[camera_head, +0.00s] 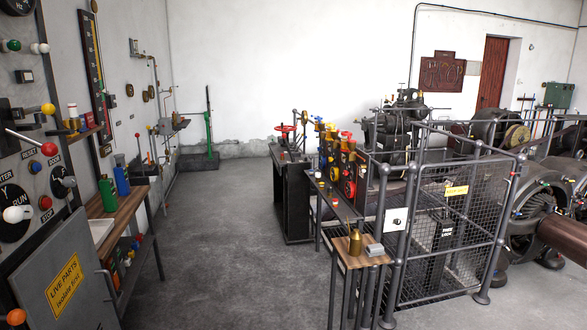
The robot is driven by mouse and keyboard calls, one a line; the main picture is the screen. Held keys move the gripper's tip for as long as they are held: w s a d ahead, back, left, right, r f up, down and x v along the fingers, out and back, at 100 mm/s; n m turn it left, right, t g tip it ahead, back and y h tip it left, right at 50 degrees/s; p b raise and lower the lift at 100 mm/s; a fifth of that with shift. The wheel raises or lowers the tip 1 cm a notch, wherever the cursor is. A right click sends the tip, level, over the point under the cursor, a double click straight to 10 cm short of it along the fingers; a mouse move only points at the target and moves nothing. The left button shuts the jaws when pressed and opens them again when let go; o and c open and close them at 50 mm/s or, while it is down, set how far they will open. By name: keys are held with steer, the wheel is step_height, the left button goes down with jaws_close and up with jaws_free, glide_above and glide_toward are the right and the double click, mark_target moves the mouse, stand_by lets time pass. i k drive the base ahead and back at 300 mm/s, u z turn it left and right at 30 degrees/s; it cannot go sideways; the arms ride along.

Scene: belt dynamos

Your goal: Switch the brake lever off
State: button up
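I cannot tell for certain which lever is the brake lever. A tall thin upright lever with a green lower part (209,128) stands on a dark base by the far wall, left of centre. Inside the mesh cage (455,270) on the right is a dark post with a small white-lettered plate (447,233), too small to read. On the left panel, a thin lever with a red knob (49,149) sits above a dial marked RUN. My gripper is not in view.
A wooden bench (130,215) with green and blue bottles runs along the left wall. A grey cabinet (75,285) with a yellow LIVE PARTS sign stands near left. A small table (355,260) with a brass oil can stands before the cage. The grey floor (225,240) between is clear.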

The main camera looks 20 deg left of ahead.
mark_target(284, 135)
steer(key=u, duration=1.15)
steer(key=i, duration=6.85)
steer(key=u, duration=0.85)
